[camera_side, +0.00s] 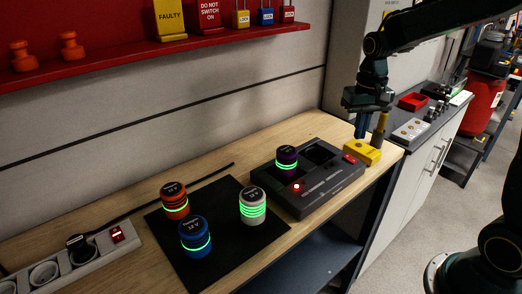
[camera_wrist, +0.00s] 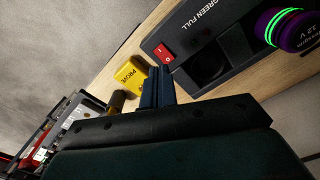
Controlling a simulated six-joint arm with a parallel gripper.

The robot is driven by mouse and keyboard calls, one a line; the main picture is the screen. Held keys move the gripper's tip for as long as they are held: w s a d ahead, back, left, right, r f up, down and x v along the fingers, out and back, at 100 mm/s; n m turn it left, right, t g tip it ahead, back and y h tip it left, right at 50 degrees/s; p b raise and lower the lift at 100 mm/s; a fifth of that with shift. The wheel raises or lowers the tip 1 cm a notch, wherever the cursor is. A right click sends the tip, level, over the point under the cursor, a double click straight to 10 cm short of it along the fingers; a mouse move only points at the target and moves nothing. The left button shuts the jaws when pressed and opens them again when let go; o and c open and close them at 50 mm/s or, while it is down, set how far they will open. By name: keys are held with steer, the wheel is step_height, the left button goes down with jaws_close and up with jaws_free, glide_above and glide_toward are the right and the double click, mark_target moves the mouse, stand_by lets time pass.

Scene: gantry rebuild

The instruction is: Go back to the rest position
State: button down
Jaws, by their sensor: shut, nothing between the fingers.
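My gripper (camera_side: 361,134) is above the right end of the wooden bench, fingers pointing down, close to the yellow block (camera_side: 362,153). In the wrist view my gripper (camera_wrist: 159,72) has its blue fingers together with nothing between them. The yellow block (camera_wrist: 130,75) with partly readable lettering lies just left of the fingertips there. A dark-and-gold upright tester (camera_side: 379,128) stands beside the fingers in the side view. I cannot tell whether the fingers touch it.
A dark charger (camera_side: 325,192) holds a purple battery (camera_side: 287,160); its red light is lit and another bay is empty. Orange (camera_side: 174,201), blue (camera_side: 195,237) and white (camera_side: 252,206) batteries stand on a black mat (camera_side: 228,258). A power strip (camera_side: 75,262) lies left.

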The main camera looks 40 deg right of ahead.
steer(key=shift+r, duration=0.1)
stand_by(0.3)
steer(key=s+a+r+n+t, duration=0.2)
steer(key=s+a+r+n, duration=0.1)
steer(key=s, duration=0.6)
steer(key=s+a+r+n+t, duration=0.3)
steer(key=s+a+r, duration=0.2)
steer(key=s+a, duration=0.2)
steer(key=shift+s+a+t, duration=0.25)
steer(key=shift+s+t, duration=0.05)
steer(key=shift+s, duration=0.95)
